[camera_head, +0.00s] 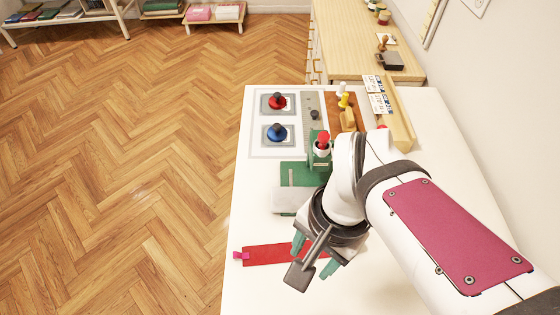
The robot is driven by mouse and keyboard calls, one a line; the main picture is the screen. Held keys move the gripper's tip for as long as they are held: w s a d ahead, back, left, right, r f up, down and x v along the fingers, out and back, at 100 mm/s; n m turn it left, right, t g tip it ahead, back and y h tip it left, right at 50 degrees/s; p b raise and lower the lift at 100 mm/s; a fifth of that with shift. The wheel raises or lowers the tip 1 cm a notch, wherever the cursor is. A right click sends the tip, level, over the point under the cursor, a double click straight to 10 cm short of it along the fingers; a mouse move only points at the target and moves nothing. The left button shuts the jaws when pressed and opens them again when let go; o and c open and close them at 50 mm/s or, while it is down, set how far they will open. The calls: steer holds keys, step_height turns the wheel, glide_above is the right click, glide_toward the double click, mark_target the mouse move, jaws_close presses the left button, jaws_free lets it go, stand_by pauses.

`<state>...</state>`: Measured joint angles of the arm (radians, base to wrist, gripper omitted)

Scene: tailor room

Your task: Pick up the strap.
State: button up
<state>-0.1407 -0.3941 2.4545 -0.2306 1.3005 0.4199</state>
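A red strap (268,253) lies flat on the white table (262,290) near its left edge. A small pink piece (241,256) is at its left end. My gripper (314,256) is over the right part of the strap, with its two green fingers spread apart. A red stretch of strap shows between the fingers. The gripper hides the strap's right end. I cannot tell how high the fingertips are above the strap or whether they touch it.
A green sewing-machine-like device (319,150) with a red top stands behind my gripper. Behind it is a panel with a red knob (277,102) and a blue knob (277,133). A wooden rack (397,122) holds cards at the right. The table's front-left area is clear.

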steer(key=w+a+f+m+h, duration=0.1)
steer(key=w+a+f+m, duration=0.1)
steer(key=w+a+m, duration=0.4)
steer(key=m, duration=0.3)
glide_above(242, 256)
step_height(242, 256, down, 4)
steer(key=r, duration=0.1)
step_height(242, 256, down, 16)
steer(key=shift+f, duration=0.1)
jaws_close()
